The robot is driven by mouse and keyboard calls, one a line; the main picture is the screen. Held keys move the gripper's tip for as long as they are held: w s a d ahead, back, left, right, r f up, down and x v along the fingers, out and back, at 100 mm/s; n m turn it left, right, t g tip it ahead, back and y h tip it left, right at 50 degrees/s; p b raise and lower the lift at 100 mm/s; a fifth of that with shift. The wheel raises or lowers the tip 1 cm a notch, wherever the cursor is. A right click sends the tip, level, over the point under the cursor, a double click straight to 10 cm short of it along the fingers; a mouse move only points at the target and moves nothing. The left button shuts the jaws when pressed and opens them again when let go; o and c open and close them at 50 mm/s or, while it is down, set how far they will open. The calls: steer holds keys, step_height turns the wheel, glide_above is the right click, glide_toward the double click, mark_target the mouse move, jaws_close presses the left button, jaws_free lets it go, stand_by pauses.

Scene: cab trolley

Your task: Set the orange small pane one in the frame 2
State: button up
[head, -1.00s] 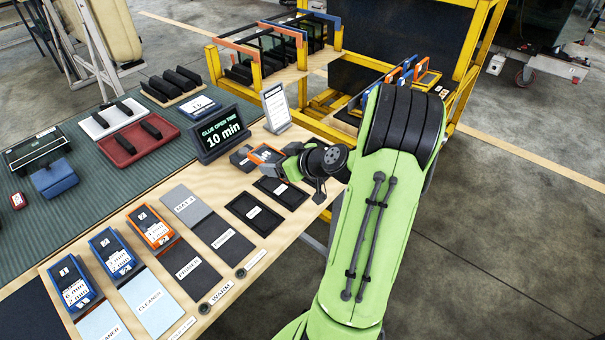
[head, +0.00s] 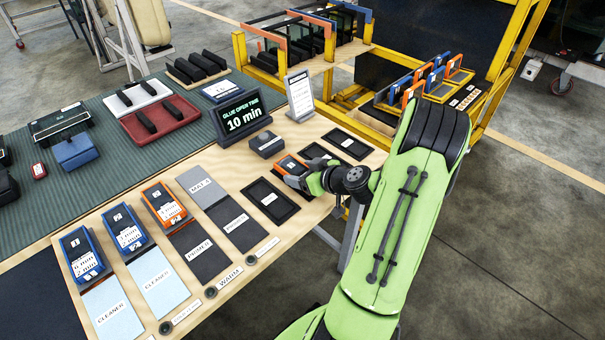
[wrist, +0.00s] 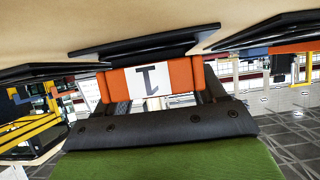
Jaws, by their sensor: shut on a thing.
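The orange small pane (head: 291,164), a dark plate with orange edging, is in my gripper (head: 298,176) over the right part of the table. In the wrist view the pane's orange edge (wrist: 180,76) carries a white label with an upside-down 1, and it sits between the fingers of my gripper (wrist: 152,88). A black tray (wrist: 135,45) is close behind it there; I cannot tell whether they touch. In the head view small orange and blue frames (head: 428,78) stand in a row on the yellow trolley (head: 375,118). I cannot read which is frame 2.
Flat black trays (head: 270,201) lie either side of my gripper. A grey block (head: 267,144), a glue timer display (head: 241,117) and an upright sheet (head: 299,95) stand behind. Orange and blue boxes (head: 163,204) and labelled pads (head: 201,250) fill the table's left. Larger panes (head: 310,35) stand on the trolley.

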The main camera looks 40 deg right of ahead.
steer(key=o, duration=1.3)
steer(key=shift+f, duration=0.1)
